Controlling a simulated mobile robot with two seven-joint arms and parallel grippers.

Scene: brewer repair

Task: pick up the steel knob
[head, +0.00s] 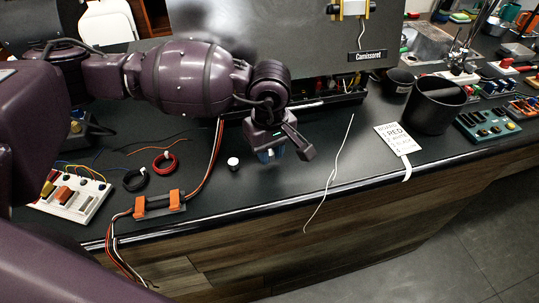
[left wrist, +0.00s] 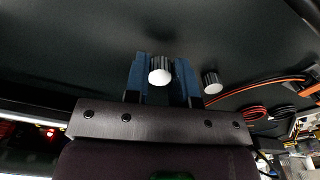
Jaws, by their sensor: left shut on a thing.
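My left gripper (head: 278,154) is low over the dark counter, fingers pointing down. In the left wrist view its blue fingers (left wrist: 164,82) are shut on the steel knob (left wrist: 160,70), which has ridged sides and a bright pale face. In the head view the held knob is hidden behind the gripper. A second, similar ridged knob (left wrist: 211,82) stands apart beside the fingers; it also shows in the head view as a small pale-topped knob (head: 233,163) left of the gripper. I cannot tell whether the held knob touches the counter. My right gripper is not in view.
A large panel (head: 310,45) labelled Camissoret stands behind the gripper. A white cable (head: 333,175) lies right of it and hangs over the front edge. An orange clamp block (head: 160,203) with wires is left. A black cup (head: 436,104) and a printed card (head: 397,138) are right.

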